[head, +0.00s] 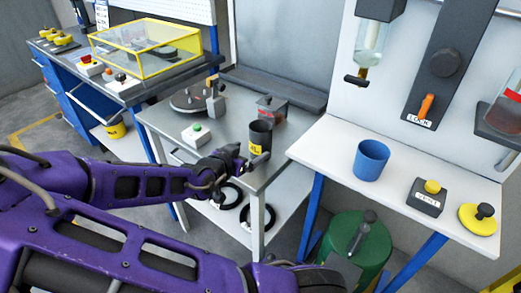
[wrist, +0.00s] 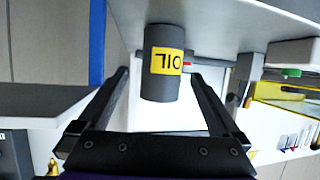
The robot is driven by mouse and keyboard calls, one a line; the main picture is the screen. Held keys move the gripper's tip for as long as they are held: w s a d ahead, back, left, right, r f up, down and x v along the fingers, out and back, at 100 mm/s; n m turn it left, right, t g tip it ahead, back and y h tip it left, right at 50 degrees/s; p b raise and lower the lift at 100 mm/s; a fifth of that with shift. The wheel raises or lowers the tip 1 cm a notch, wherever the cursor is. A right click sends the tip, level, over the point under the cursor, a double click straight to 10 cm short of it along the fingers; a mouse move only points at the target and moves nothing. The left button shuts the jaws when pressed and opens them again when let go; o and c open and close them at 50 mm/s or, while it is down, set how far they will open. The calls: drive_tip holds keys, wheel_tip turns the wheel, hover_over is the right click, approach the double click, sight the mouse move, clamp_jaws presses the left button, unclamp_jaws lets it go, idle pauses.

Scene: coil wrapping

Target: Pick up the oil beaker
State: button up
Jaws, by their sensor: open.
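The oil beaker (head: 260,134) is a dark grey cylinder with a yellow label, standing upright on the grey metal table (head: 222,122) near its right front corner. In the wrist view the beaker (wrist: 162,84) appears upside down, with its OIL label facing the camera. My gripper (head: 254,162) is at the table's front edge, just in front of the beaker and low against it. In the wrist view its two fingers (wrist: 162,76) are spread wide, one on each side of the beaker, with gaps showing. The jaws are open and hold nothing. How deep the beaker sits between them is unclear.
A box with a green button (head: 196,134), a round plate with a grey post (head: 214,101) and a red-topped clear container (head: 270,107) share the table. The white table (head: 330,150) on the right carries a blue cup (head: 371,160). A green drum (head: 355,245) stands below.

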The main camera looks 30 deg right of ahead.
sight(256, 147)
drive_tip(key=b+x, duration=0.1)
drive_tip(key=x, duration=0.2)
drive_tip(key=shift+w+d+f, duration=0.1)
drive_tip(key=shift+d, duration=0.05)
drive_tip(key=shift+b+x, duration=0.8)
drive_tip(key=shift+x, duration=1.8)
drive_tip(key=shift+w, duration=0.15)
drive_tip(key=c, duration=1.4)
drive_tip(key=shift+c, duration=0.5)
drive_tip(key=shift+r, duration=0.2)
